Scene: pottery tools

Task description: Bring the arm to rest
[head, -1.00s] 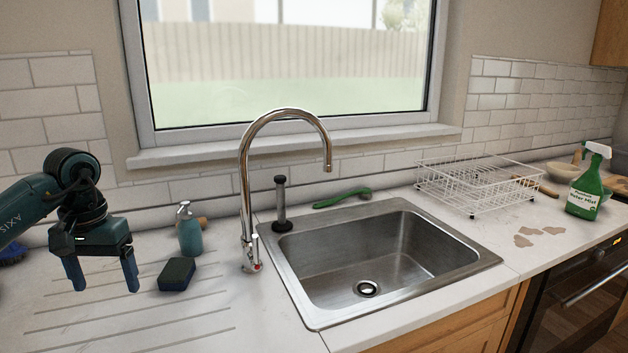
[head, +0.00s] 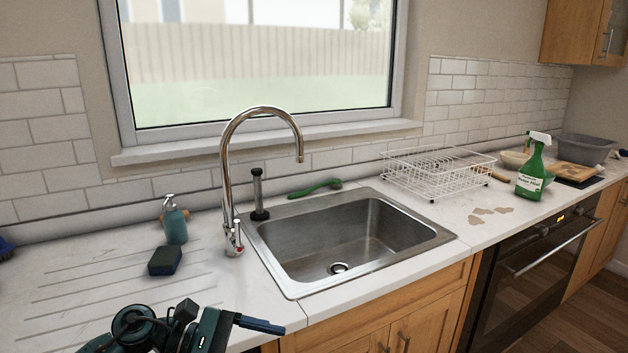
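My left gripper (head: 262,325) is low in the head view, in front of the counter edge and to the left below the sink. Its fingers point right and are seen nearly edge-on, one over the other, so the gap between them cannot be judged. Nothing shows in its grasp. The arm's wrist hides part of the counter's front edge. My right gripper is not in view.
The steel sink (head: 437,238) with a tall tap (head: 226,170) is in the middle. A dark sponge (head: 165,261) and soap bottle (head: 175,222) stand left of it. A wire dish rack (head: 432,180), green spray bottle (head: 531,172) and brown stains (head: 488,214) are on the right.

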